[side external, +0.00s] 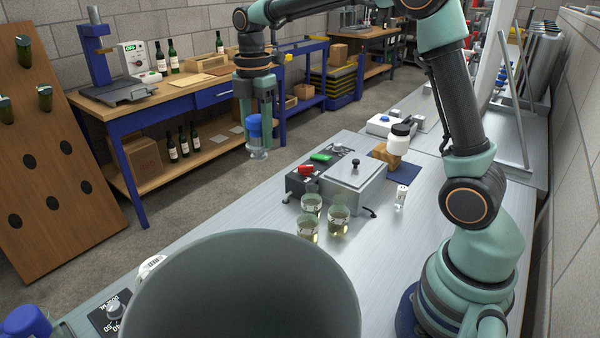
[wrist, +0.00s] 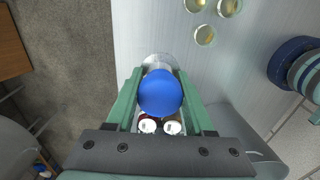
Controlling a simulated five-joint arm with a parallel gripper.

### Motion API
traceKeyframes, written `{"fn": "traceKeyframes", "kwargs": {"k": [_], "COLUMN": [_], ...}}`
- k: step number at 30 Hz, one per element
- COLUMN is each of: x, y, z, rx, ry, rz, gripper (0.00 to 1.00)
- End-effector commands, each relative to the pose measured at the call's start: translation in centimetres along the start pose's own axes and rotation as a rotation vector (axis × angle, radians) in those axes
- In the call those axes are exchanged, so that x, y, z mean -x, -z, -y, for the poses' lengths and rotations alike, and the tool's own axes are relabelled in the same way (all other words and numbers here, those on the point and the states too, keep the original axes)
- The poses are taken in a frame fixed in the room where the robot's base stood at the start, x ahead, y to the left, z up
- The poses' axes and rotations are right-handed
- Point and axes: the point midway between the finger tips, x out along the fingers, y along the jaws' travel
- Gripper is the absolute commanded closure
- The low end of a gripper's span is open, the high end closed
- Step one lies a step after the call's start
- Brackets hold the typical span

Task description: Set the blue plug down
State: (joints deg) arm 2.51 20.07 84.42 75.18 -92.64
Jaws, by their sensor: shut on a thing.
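My gripper (side external: 256,122) is shut on the blue plug (side external: 254,128), which hangs upright between the fingers in the side external view. A clear, glass-like piece (side external: 258,153) shows directly below the plug; I cannot tell whether it belongs to it. In the wrist view, the plug's round blue top (wrist: 160,93) fills the space between the fingers of my gripper (wrist: 160,86). A clear rim (wrist: 158,62) shows just beyond it. The plug appears to be in the air, beside the bench's far edge in the side view. Its exact height is unclear.
The metal bench (side external: 230,215) holds several glasses of pale liquid (side external: 338,219), a grey lidded box (side external: 353,181), and a white-bodied jar (side external: 399,138). A large grey vessel (side external: 240,290) blocks the foreground. White round caps (wrist: 147,125) show below my gripper. Bare bench lies left of the glasses.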

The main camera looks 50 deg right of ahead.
Motion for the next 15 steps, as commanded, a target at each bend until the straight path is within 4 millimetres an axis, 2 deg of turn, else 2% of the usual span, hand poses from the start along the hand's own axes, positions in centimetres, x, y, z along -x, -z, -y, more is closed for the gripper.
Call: {"fn": "traceKeyframes", "kwargs": {"k": [15], "x": [-11.9], "y": [0.0], "z": [0.2], "rx": [0.0], "ry": [0.007], "rz": [0.0], "gripper": [1.0]}}
